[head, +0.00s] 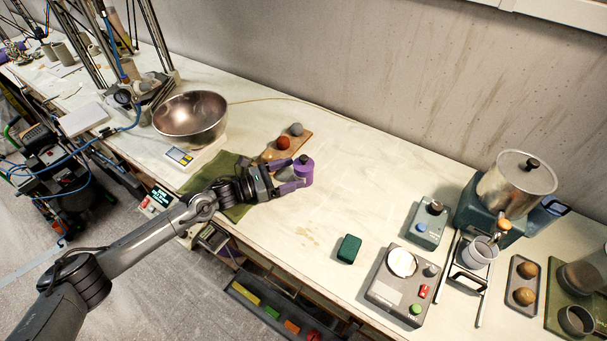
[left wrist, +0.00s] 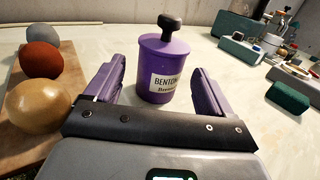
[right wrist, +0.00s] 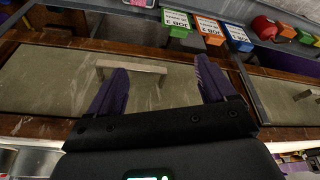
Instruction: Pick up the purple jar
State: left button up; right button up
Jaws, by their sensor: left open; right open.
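The purple jar (head: 304,172) stands upright on the white bench in the head view, with a black knob on its lid. In the left wrist view the jar (left wrist: 164,70) carries a white label reading "BENTON…". My left gripper (head: 296,174) is open, with its purple fingers on either side of the jar's near part. In the left wrist view, gaps show between the jar and both fingers, so it is not gripped. My right gripper (right wrist: 160,85) is open and empty in the right wrist view, facing a drawer front with a handle (right wrist: 132,67). It is not in the head view.
A wooden board (left wrist: 62,95) with several balls lies left of the jar. A metal bowl (head: 190,116) on a scale stands further left. A green block (head: 349,248) and control boxes (head: 401,285) are to the right.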

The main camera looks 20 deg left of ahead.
aim_at(306, 169)
pick_arm(q)
jog(key=x, duration=0.5)
jog(key=shift+w+d+f, duration=0.1)
jog(key=shift+d, duration=0.15)
jog(key=c, duration=1.1)
